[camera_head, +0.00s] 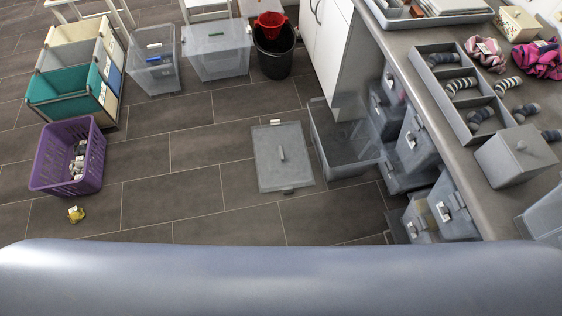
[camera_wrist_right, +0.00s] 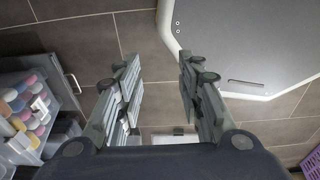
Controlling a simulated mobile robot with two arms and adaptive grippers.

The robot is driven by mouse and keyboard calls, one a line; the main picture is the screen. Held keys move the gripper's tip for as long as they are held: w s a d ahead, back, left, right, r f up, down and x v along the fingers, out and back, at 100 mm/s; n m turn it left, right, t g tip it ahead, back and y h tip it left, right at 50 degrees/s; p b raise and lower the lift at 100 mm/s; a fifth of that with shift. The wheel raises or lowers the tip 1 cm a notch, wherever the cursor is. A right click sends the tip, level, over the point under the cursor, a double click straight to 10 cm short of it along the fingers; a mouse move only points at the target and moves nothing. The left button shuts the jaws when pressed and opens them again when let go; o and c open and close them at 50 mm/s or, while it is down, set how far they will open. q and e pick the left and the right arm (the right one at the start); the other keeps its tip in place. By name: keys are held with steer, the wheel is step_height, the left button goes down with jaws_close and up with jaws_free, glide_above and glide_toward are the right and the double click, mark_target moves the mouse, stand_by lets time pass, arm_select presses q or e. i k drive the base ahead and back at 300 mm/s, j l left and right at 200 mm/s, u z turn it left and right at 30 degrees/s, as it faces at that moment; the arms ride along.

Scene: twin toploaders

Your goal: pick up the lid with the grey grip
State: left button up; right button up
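A flat translucent grey lid (camera_head: 269,166) lies on the floor in the head view, just left of an open clear bin. The lid cannot be made out with certainty in the right wrist view.
The open clear bin (camera_head: 345,152) stands beside the lid, with stacked clear bins (camera_head: 418,148) along the counter (camera_head: 432,91). A grey knobbed box (camera_head: 513,158) sits on the counter. A purple basket (camera_head: 67,157) stands at left. Floor left of the lid is clear.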

mark_target(282, 159)
steer(key=z, duration=2.7)
steer(key=j+u, duration=0.1)
steer(key=u, duration=2.55)
steer(key=i+j+z, duration=0.35)
steer(key=i, duration=0.25)
steer(key=i+j+z, duration=0.3)
steer(key=i, duration=0.3)
